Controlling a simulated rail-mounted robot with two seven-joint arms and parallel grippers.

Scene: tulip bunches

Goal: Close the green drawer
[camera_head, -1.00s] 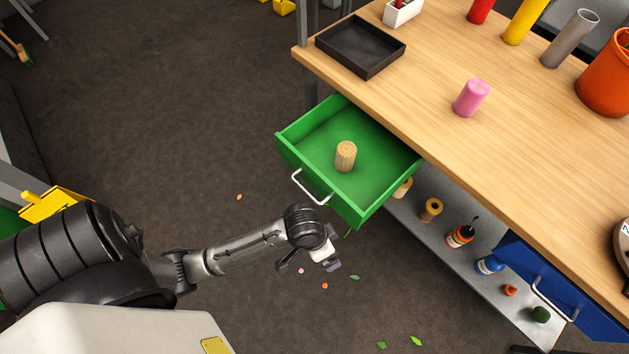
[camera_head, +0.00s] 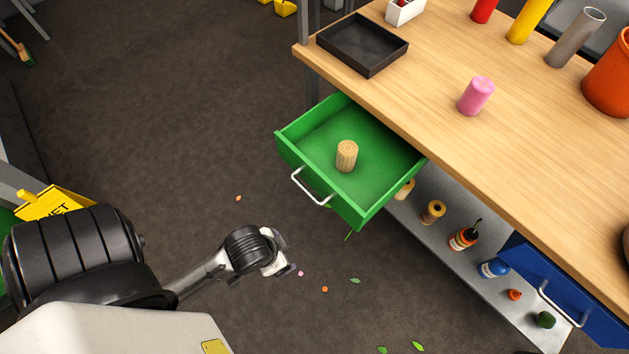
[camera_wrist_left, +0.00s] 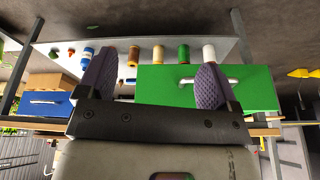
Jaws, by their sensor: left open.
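The green drawer (camera_head: 376,190) is pulled out from under the wooden table in the head view. A tan ribbed cylinder (camera_head: 347,156) stands upright inside it. Its silver handle (camera_head: 311,188) is on the front face. My left gripper (camera_head: 286,257) is below and left of the handle, apart from it. In the left wrist view the open fingers (camera_wrist_left: 157,85) have textured purple pads, with nothing between them held. The green drawer front (camera_wrist_left: 255,88) appears behind the finger on the right, which partly hides it and its handle. My right gripper is out of view.
The wooden table (camera_head: 440,100) carries a black tray (camera_head: 362,45) and a pink cylinder (camera_head: 476,95). A metal shelf (camera_head: 455,262) below holds spools and bottles. A blue drawer (camera_head: 562,295) is partly open at right. The floor around my gripper is clear except for scattered petals and leaves.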

